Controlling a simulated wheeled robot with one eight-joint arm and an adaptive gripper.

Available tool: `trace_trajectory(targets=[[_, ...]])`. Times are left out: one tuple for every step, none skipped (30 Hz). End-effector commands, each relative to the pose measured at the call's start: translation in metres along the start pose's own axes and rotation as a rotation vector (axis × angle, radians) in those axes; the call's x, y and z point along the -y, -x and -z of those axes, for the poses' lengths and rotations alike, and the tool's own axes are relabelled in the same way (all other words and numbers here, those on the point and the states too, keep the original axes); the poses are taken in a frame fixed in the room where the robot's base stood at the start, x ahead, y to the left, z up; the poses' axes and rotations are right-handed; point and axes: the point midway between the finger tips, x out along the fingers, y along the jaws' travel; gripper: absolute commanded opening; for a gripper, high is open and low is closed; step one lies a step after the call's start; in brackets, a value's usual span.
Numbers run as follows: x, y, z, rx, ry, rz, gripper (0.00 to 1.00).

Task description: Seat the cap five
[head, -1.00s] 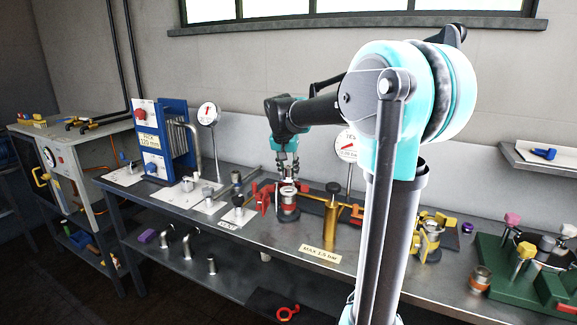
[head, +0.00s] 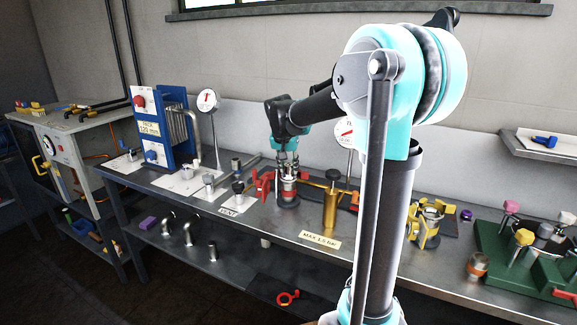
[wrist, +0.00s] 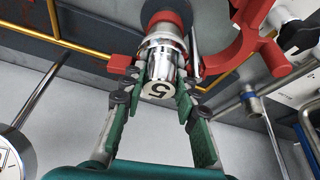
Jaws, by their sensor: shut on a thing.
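A metal cap marked 5 (wrist: 158,88) sits between the green fingers of my gripper (wrist: 162,72) in the wrist view. The fingers are shut on its sides. A metal coupling with a red band (wrist: 166,20) is in line with the cap and right up against it; I cannot tell whether the cap is fully down on it. In the head view my gripper (head: 288,166) points down over this coupling (head: 288,196), which stands upright on the bench. The cap is small there and partly hidden by the fingers.
A red clamp (wrist: 262,52) stands close beside the coupling. A brass cylinder with a black knob (head: 330,208) stands just right of it. A gauge (head: 343,132) is behind. A green rack (head: 512,262) is at the right.

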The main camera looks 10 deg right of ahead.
Motion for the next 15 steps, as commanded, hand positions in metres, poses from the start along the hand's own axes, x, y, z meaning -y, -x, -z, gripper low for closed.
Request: trace_trajectory(targets=[[0.0000, -0.0001, 0.0000, 0.000, 0.000, 0.000, 0.00], [0.0000, -0.0002, 0.0000, 0.000, 0.000, 0.000, 0.00], [0.0000, -0.0001, 0.0000, 0.000, 0.000, 0.000, 0.00], [0.0000, -0.0001, 0.0000, 0.000, 0.000, 0.000, 0.00], [0.0000, -0.0001, 0.0000, 0.000, 0.000, 0.000, 0.00], [0.0000, -0.0001, 0.0000, 0.000, 0.000, 0.000, 0.00], [0.0000, -0.0001, 0.0000, 0.000, 0.000, 0.000, 0.31], [0.0000, -0.0001, 0.0000, 0.000, 0.000, 0.000, 0.35], [0.0000, -0.0001, 0.0000, 0.000, 0.000, 0.000, 0.40], [0.0000, -0.0001, 0.0000, 0.000, 0.000, 0.000, 0.43], [0.0000, 0.0000, 0.0000, 0.000, 0.000, 0.000, 0.47], [0.0000, 0.0000, 0.0000, 0.000, 0.000, 0.000, 0.52], [0.0000, 0.0000, 0.0000, 0.000, 0.000, 0.000, 0.54], [0.0000, 0.0000, 0.0000, 0.000, 0.000, 0.000, 0.54], [0.0000, 0.0000, 0.0000, 0.000, 0.000, 0.000, 0.54]])
